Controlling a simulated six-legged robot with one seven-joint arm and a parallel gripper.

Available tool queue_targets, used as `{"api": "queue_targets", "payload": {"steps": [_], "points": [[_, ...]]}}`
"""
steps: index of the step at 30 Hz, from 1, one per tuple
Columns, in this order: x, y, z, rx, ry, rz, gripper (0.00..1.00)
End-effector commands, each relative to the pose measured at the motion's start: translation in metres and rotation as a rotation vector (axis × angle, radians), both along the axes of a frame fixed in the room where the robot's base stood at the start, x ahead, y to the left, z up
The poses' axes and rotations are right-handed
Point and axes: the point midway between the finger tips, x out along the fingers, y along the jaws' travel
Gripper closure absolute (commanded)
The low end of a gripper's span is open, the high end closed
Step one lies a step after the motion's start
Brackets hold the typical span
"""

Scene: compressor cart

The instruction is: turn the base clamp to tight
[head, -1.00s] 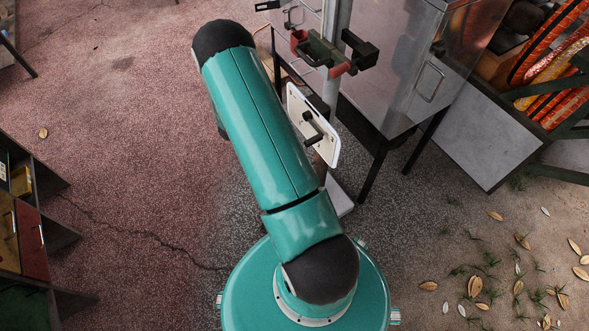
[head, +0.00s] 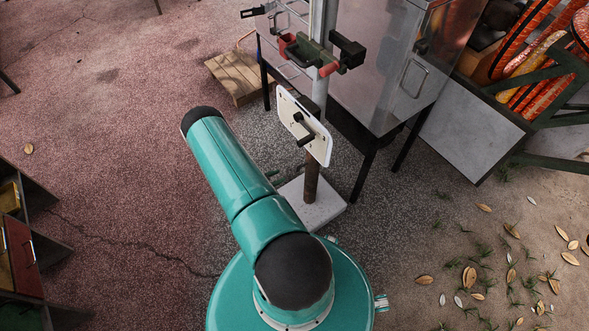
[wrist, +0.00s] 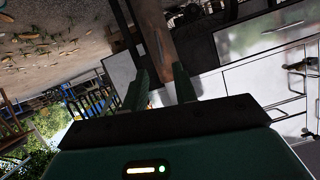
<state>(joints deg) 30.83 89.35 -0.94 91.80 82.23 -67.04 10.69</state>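In the head view a white plate (head: 318,146) with a dark lever (head: 299,127) is fixed to an upright post. I cannot tell for sure whether this is the base clamp. The post's lower part is rusty brown (head: 311,184) and stands on a pale slab (head: 327,208). Higher up, the post carries a dark green clamp-like part with red ends (head: 307,54). In the wrist view my gripper (wrist: 163,90) has its two dark green fingers apart, with nothing held between them. A brown post (wrist: 155,38) shows beyond the fingertips.
A metal cabinet (head: 376,75) on dark legs stands right behind the post. A wooden pallet (head: 237,75) lies behind it at left. Shelves (head: 22,245) stand at left. The paving between shelves and post is clear.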

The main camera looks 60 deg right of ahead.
Motion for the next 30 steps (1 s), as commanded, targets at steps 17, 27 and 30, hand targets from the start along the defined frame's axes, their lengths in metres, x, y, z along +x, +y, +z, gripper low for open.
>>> {"api": "queue_targets", "payload": {"steps": [17,27,30], "points": [[-0.039,-0.089,-0.04,0.0,0.0,-0.001,0.72],[-0.043,-0.099,-0.045,0.001,0.002,0.003,0.72],[-0.043,-0.099,-0.045,0.001,0.002,0.003,0.72]]}}
